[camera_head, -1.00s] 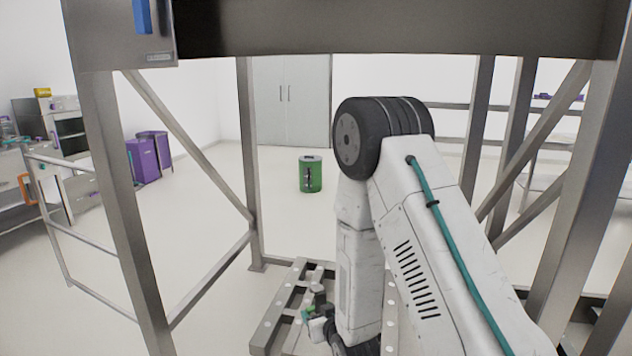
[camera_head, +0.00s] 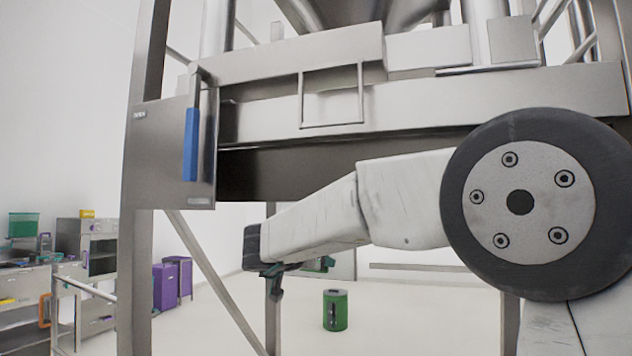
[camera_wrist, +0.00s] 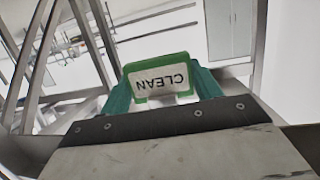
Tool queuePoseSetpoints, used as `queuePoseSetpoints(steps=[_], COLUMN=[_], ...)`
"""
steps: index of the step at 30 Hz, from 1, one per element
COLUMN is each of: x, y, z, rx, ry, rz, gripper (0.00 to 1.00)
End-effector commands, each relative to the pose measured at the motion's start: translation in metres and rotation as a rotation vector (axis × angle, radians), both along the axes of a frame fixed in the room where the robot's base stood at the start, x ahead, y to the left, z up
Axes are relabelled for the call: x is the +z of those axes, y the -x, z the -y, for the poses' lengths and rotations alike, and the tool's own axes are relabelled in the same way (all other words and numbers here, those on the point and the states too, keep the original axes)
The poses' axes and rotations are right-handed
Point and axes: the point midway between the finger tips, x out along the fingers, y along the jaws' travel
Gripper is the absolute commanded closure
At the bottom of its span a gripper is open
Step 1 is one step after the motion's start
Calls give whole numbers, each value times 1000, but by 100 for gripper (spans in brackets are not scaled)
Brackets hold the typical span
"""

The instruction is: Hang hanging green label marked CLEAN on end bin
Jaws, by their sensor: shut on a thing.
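The label marked CLEAN (camera_wrist: 160,78) is white with a green frame. In the wrist view it sits between the two teal fingers of my gripper (camera_wrist: 162,88), its lettering upside down. My gripper is shut on it. In the head view my gripper (camera_head: 298,267) is small and partly hidden below my arm, with a bit of green at its tip. A large steel bin structure (camera_head: 420,100) fills the upper head view, with a rectangular wire frame (camera_head: 331,126) on its front. The gripper is below this frame, apart from it. I cannot tell for certain which part is the end bin.
A steel panel (camera_head: 160,150) with a blue handle (camera_head: 191,145) is at left. Steel legs and braces (camera_head: 215,280) stand around the arm. A green drum (camera_head: 335,310) is on the open floor behind. Purple cabinets (camera_head: 165,287) and benches are at far left.

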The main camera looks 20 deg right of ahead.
Motion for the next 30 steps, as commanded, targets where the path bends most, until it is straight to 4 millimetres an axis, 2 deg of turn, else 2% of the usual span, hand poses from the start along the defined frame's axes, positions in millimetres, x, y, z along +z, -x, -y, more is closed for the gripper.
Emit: queuePoseSetpoints(steps=[1, 3, 9, 12, 15, 18, 22, 30], x=[32, 71, 173, 214, 244, 264, 275, 276], y=[9, 24, 81, 111, 136, 153, 164, 154], z=[-6, -12, -27, -33, -37, -40, -41, -34], rx=[-27, -61, -74, -35, 13, 55, 83, 87], ry=[0, 8, 32, 43, 52, 58, 62, 65], rz=[17, 23, 42, 53, 60, 64, 66, 65], gripper=[73, 73, 73, 73, 73, 73, 73, 73])
